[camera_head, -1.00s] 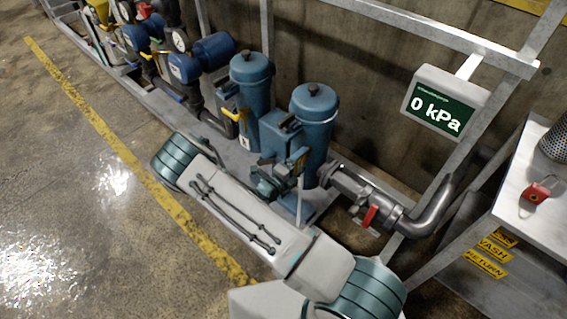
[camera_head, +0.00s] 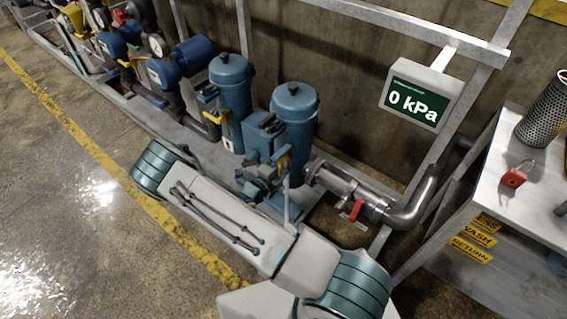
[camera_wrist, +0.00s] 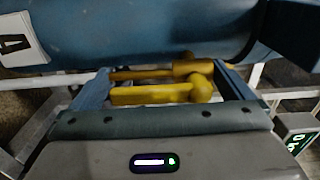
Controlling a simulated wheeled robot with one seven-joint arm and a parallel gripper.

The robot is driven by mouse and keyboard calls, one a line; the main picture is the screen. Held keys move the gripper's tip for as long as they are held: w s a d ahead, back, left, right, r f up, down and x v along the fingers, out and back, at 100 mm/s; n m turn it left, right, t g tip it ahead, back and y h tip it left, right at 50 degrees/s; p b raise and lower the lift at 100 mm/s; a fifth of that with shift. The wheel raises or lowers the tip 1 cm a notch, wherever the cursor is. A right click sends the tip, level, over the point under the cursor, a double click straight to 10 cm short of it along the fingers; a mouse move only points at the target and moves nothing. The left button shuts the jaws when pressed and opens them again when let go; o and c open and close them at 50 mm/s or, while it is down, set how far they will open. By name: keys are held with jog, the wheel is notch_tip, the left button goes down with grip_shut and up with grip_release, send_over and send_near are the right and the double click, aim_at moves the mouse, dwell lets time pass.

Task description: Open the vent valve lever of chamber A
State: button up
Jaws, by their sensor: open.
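In the wrist view a blue chamber body (camera_wrist: 150,30) fills the top, with a white tag reading "A" (camera_wrist: 14,45) at left. A yellow lever (camera_wrist: 150,95) with a round knob end lies crosswise between the fingers of my gripper (camera_wrist: 163,72). A second yellow piece (camera_wrist: 150,74) is just behind it. My gripper is open, one finger near each end of the lever; I cannot tell whether either finger touches it. In the head view two blue chambers (camera_head: 292,118) (camera_head: 231,85) stand side by side, each with yellow parts; my gripper is hard to make out there.
A pressure display (camera_head: 412,102) reads 0 kPa on the grey frame. A red-handled valve (camera_head: 355,210) sits on the pipe at right. A bench with a red padlock (camera_head: 514,177) and a perforated cylinder (camera_head: 548,112) is far right. Open floor lies at left.

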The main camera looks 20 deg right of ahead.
jog(key=v, duration=1.3)
jog(key=shift+s+a+b, duration=0.25)
jog(key=shift+a+b, duration=0.1)
jog(key=shift+b, duration=0.05)
